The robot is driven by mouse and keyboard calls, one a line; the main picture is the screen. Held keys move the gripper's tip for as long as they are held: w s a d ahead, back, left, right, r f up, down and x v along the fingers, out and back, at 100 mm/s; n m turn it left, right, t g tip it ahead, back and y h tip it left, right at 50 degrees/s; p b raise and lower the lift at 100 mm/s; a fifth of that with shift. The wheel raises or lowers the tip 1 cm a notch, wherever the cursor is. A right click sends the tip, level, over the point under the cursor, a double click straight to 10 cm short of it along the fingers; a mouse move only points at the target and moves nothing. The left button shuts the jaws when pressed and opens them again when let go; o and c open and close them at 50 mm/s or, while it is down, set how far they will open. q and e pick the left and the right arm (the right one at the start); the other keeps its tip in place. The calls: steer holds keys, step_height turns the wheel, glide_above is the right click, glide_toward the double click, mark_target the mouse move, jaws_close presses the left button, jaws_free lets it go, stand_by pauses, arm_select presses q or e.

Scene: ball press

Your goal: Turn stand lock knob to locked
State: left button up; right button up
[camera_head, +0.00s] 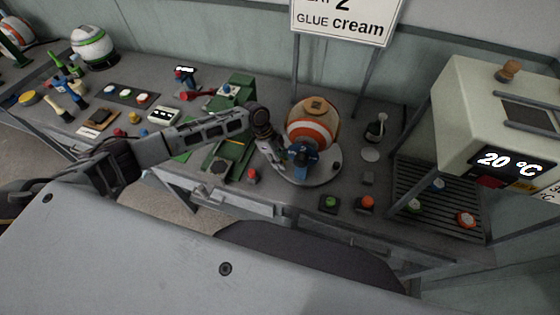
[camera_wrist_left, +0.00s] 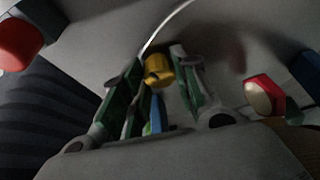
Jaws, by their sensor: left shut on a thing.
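The orange, white and tan ball (camera_head: 312,120) sits on a stand with a round grey base (camera_head: 325,175). A blue part (camera_head: 303,153) shows in front of the ball. My left arm reaches in from the left and bends down beside the stand's front left. In the left wrist view my left gripper (camera_wrist_left: 158,58) has its green-edged fingers on either side of a small yellow knob (camera_wrist_left: 158,72), and is shut on it. A blue piece (camera_wrist_left: 154,118) shows between the fingers below. The knob's lock marking cannot be read. My right gripper is not in view.
Green (camera_head: 329,202) and red-orange (camera_head: 367,202) buttons stand at the bench front. A small flask (camera_head: 376,129) is right of the ball. An oven-like box reading 20 °C (camera_head: 475,100) is at far right. A green machine (camera_head: 236,92) stands left of the ball.

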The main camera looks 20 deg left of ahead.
arm_select(q)
steer(key=shift+w+m+g+b, duration=0.1)
steer(key=shift+m+g+b, duration=0.35)
steer(key=shift+m, duration=0.55)
steer(key=o, duration=1)
steer(key=shift+v, duration=3.7)
steer(key=shift+d, duration=0.1)
steer(key=shift+s, duration=0.2)
